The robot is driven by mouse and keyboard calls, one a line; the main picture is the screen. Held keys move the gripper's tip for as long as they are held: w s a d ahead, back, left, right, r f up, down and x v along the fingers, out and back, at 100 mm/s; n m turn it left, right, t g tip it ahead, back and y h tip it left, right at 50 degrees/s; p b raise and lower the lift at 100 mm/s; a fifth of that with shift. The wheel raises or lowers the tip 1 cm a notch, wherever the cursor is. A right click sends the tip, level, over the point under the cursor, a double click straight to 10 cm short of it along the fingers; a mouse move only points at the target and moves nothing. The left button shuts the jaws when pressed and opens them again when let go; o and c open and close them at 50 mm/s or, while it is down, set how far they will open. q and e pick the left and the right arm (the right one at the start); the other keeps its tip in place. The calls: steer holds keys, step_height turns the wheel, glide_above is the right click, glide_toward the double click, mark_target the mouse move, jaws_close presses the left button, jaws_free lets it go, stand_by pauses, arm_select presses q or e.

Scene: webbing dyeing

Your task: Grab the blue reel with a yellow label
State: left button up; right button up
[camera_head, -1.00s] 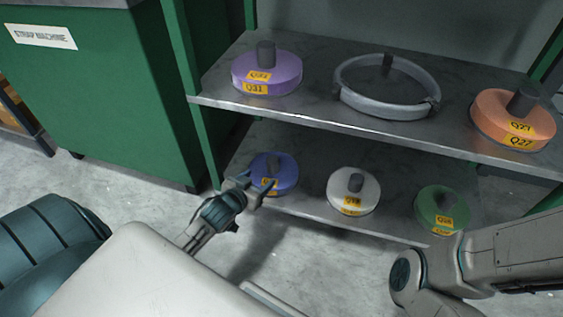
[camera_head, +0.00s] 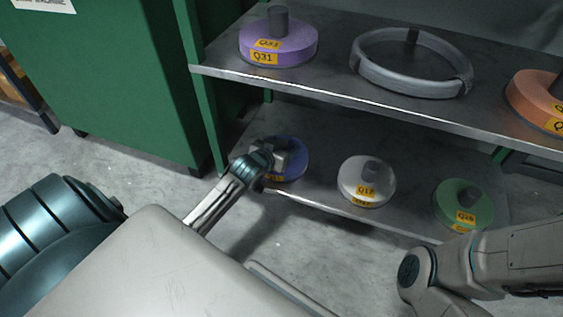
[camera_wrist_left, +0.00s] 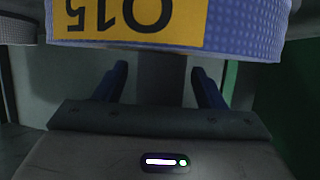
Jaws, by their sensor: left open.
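The blue reel (camera_head: 297,158) sits on the lower shelf at its left end, partly hidden behind my left gripper (camera_head: 272,158). In the left wrist view the reel (camera_wrist_left: 240,28) fills the top, with its yellow label (camera_wrist_left: 140,20) reading Q15 upside down. My left gripper (camera_wrist_left: 160,88) shows there with two dark blue fingers spread apart, below the reel's label side in the picture. My right gripper is out of view.
A white reel (camera_head: 362,186) and a green reel (camera_head: 455,206) stand to the right on the lower shelf (camera_head: 325,150). The upper shelf (camera_head: 330,75) holds a purple reel (camera_head: 270,46), a grey ring (camera_head: 400,77) and an orange reel (camera_head: 535,92). A green cabinet (camera_head: 110,90) stands left.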

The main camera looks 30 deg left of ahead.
arm_select(q)
steer(key=shift+b+x, duration=0.3)
steer(key=shift+x, duration=0.6)
steer(key=c, duration=1.3)
steer(key=shift+c, duration=0.4)
steer(key=shift+r, duration=0.2)
